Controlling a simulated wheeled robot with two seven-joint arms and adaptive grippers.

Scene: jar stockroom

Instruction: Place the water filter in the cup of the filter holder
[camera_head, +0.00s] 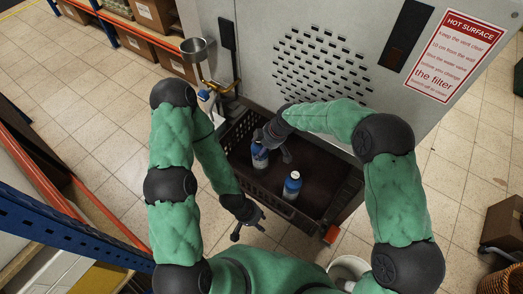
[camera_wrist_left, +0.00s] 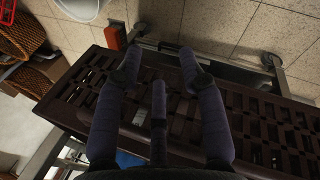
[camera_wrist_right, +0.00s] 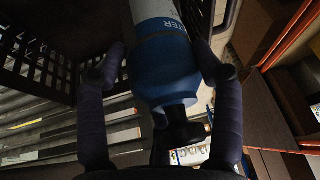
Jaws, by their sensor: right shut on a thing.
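A blue-and-white water filter (camera_head: 260,157) is at the left inside of the dark crate, in my right gripper (camera_head: 274,141). In the right wrist view the filter (camera_wrist_right: 165,65) lies between the fingers, its lettering partly visible. A second blue filter with a white top (camera_head: 292,185) stands upright in the crate, apart from the grippers. My left gripper (camera_head: 250,222) is open and empty by the crate's near left edge.
The dark slatted crate (camera_head: 240,133) stands against the grey machine (camera_head: 265,25) with its vent and hot-surface sign. A white-and-blue item (camera_head: 206,96) is below the funnel. Shelves with cardboard boxes (camera_head: 155,15) are at top left. Tiled floor (camera_head: 110,110) lies open at left.

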